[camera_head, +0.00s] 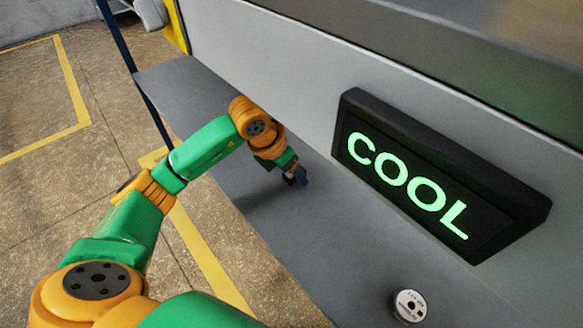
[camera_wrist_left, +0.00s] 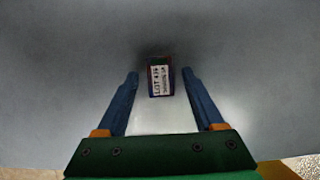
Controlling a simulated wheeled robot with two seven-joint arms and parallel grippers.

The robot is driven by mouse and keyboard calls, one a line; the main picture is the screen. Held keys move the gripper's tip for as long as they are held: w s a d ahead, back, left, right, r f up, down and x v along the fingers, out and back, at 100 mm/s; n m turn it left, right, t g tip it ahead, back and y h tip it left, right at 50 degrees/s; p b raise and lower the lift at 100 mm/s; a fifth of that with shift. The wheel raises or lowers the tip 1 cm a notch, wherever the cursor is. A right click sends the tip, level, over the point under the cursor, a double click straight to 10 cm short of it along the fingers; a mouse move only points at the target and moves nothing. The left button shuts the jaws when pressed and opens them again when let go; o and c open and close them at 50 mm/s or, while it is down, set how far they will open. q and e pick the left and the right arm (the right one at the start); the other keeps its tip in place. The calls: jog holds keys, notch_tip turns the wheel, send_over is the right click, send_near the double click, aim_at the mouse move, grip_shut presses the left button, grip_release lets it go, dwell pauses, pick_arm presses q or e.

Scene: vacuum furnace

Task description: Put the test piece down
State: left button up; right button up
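A small dark block with a white lot label (camera_wrist_left: 160,80) shows in the left wrist view against the grey shelf surface. My left gripper (camera_wrist_left: 160,75) has its two blue fingers spread on either side of this block, with a visible gap on each side. A pale patch lies between the fingers below the block; I cannot tell what it is. In the head view my left gripper (camera_head: 294,176) points down close to the grey shelf (camera_head: 350,240), and the block is too small there to make out. My right gripper is not in view.
A black sign reading COOL in green (camera_head: 430,190) is on the grey furnace wall (camera_head: 290,60) behind the shelf. A round pale labelled disc (camera_head: 409,305) stands on the shelf at the lower right. The shelf between gripper and disc is clear.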

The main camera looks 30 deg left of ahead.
pick_arm(q)
jog(key=shift+r, duration=0.1)
jog(key=p+v, duration=0.2)
jog(key=v, duration=0.5)
jog(key=shift+r, duration=0.25)
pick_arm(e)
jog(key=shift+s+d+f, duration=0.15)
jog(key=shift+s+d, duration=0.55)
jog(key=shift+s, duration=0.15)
pick_arm(q)
jog(key=shift+s, duration=0.1)
